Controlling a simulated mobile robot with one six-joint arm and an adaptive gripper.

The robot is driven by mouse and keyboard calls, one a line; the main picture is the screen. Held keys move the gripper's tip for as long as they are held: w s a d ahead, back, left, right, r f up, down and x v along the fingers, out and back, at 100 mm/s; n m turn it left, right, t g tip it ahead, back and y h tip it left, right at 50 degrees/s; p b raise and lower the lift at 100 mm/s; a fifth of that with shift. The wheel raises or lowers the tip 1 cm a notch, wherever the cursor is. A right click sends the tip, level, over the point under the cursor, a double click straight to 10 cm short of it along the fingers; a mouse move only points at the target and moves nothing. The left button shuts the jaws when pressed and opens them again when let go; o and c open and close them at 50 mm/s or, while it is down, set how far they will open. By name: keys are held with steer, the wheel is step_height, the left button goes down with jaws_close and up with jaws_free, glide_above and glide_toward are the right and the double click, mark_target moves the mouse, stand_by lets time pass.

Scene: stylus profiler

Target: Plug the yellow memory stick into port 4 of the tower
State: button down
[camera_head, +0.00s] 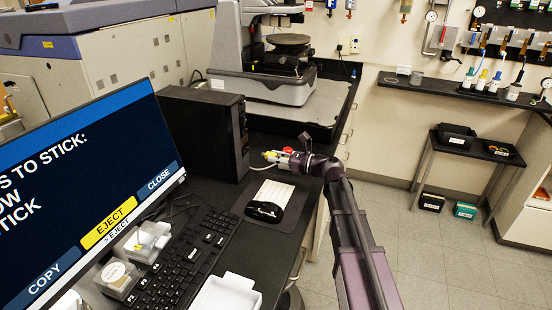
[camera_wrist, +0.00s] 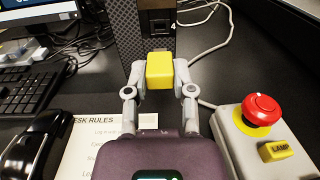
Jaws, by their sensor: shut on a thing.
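My gripper (camera_wrist: 160,78) is shut on the yellow memory stick (camera_wrist: 160,68), which sits between the two fingertips in the wrist view. The black tower (camera_wrist: 133,35) stands just beyond it. A dark panel on its front carries the number 4 (camera_wrist: 172,26). The stick covers the area below that panel, so I cannot tell whether its tip touches or enters a port. In the head view the tower (camera_head: 205,130) stands beside the monitor, and my gripper (camera_head: 276,157) is at its right, front side. The stick is small there.
A grey box with a red knob (camera_wrist: 261,109) and a yellow LAMP button stands close right of my gripper. A white cable runs behind it. A rules sheet (camera_wrist: 95,145), mouse (camera_head: 264,211) and keyboard (camera_head: 190,255) lie nearby. The monitor (camera_head: 90,180) shows COPY, EJECT and CLOSE.

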steer(key=shift+x, duration=2.45)
steer(key=shift+x, duration=1.15)
steer(key=shift+c, duration=1.9)
jaws_free()
steer(key=shift+c, duration=0.4)
steer(key=shift+d, duration=0.15)
